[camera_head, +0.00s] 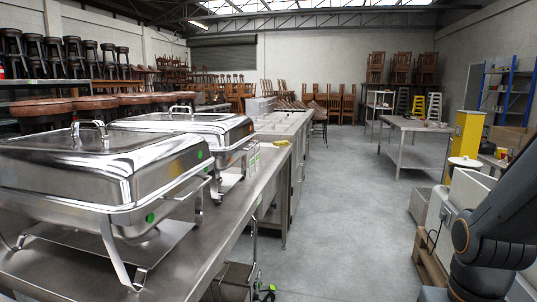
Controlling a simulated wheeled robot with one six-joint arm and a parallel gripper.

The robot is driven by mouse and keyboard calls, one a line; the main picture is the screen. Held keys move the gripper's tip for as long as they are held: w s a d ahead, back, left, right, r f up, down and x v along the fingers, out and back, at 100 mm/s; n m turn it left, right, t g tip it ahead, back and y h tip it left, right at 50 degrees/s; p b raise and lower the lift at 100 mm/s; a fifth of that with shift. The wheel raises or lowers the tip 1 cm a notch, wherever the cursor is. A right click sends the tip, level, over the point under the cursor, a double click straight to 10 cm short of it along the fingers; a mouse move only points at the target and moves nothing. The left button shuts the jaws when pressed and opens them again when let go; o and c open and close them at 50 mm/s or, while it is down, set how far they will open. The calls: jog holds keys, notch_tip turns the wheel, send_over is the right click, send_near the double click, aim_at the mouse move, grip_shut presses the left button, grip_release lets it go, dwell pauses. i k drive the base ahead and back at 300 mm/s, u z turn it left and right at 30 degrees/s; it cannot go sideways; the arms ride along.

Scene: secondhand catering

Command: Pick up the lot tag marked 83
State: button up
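I cannot make out a lot tag marked 83 in the head view. Small green round stickers (150,218) show on the chafing dishes, with no number I can read. A small pale green and white patch (254,160) shows by the right end of the farther chafing dish; I cannot tell what it is. My dark arm shows at the lower right edge, with an orange ring at a joint. My gripper is out of view.
Two steel chafing dishes (95,160) stand on a long steel counter (205,250) at the left. Stacked stools (45,55) are behind. The grey floor (335,210) is clear down the middle. A steel table (418,126) and yellow cabinet (467,140) stand at the right.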

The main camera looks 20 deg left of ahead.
aim_at(256, 156)
jog(key=i, duration=2.7)
jog(key=u, duration=1.85)
